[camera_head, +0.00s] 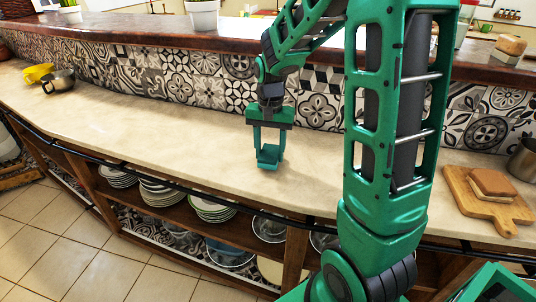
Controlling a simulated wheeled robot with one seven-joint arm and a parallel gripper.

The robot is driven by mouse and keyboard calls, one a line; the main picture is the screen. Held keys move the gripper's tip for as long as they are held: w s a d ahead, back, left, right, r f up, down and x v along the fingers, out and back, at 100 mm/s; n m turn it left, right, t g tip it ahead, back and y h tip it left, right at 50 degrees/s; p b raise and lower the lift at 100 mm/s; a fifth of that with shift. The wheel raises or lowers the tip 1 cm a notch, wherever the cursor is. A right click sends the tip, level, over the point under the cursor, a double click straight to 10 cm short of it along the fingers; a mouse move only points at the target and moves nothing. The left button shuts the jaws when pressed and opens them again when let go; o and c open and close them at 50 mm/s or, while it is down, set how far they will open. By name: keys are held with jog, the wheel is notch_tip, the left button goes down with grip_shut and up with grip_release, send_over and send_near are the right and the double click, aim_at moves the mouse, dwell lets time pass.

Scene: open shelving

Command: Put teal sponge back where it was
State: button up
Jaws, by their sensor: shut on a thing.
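My gripper (269,153) is in the middle of the view, pointing down over the pale counter (180,130) near the tiled wall. Its two green fingers are shut on a small teal block, which looks like the teal sponge (268,158). The sponge sits low between the fingertips, close to the counter top. I cannot tell whether it touches the counter. Its colour is close to that of the fingers, so its edges are hard to make out.
A wooden cutting board (457,183) with a sandwich-like block (493,184) lies at the right, near a metal pot (525,160). The counter's middle-left is clear.

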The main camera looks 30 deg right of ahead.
aim_at(270, 152)
jog(key=shift+f, duration=0.55)
jog(key=o, duration=1)
jog(key=shift+f, duration=0.1)
notch_tip(270, 152, up, 12)
jog(key=s+d+f+n, duration=0.1)
jog(key=s, duration=0.7)
jog(key=s+d+f, duration=0.1)
jog(key=s+f, duration=0.1)
jog(key=s, duration=0.7)
jog(key=s+d+f+n, duration=0.1)
jog(key=s, duration=0.8)
jog(key=shift+d+f+n, duration=0.25)
jog(key=shift+d+n, duration=0.05)
jog(key=shift+d, duration=0.05)
